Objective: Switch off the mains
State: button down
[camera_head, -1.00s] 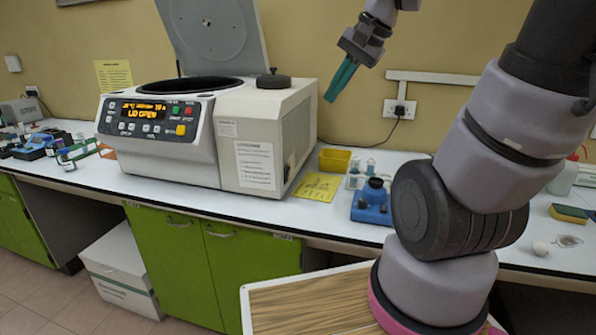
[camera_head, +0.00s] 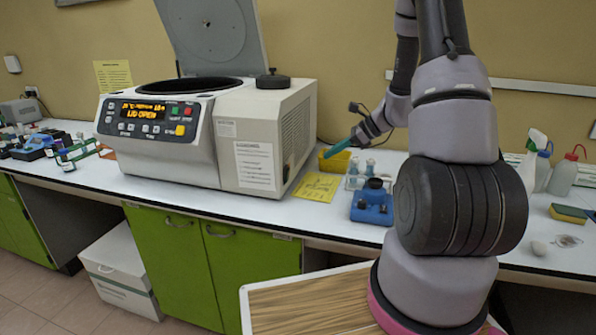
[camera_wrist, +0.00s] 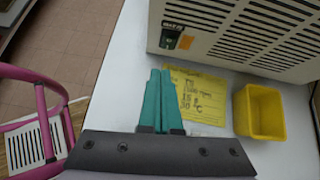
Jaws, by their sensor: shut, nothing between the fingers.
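The centrifuge (camera_head: 175,157) stands on the bench with its lid (camera_head: 215,40) raised and its display (camera_head: 143,110) lit with "LID OPEN". In the wrist view, its vented side (camera_wrist: 250,32) shows a small black switch plate (camera_wrist: 171,38) with an orange mark beside it. I cannot tell the switch's position. My gripper (camera_head: 328,156) is shut and empty, to the right of the centrifuge and apart from it. In the wrist view, my teal fingertips (camera_wrist: 160,72) lie over the yellow note, below the switch plate in the picture.
A yellow note (camera_head: 317,186) lies beside the centrifuge. A yellow tub (camera_head: 334,161), a small vial rack (camera_head: 357,181) and a blue device (camera_head: 371,207) stand close to my gripper. Bottles (camera_head: 562,175) stand at the right. My arm hides the wall socket.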

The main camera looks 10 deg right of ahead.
jog(key=f, duration=0.1)
jog(key=d+f+m, duration=0.1)
jog(key=shift+w+d+f, duration=0.1)
jog(key=shift+w+f, duration=0.2)
jog(key=shift+w, duration=0.1)
send_near(288, 175)
jog(key=x, duration=0.6)
jog(key=shift+w+d+f, duration=0.2)
jog(key=shift+w+d, duration=0.05)
jog(key=shift+a, duration=0.1)
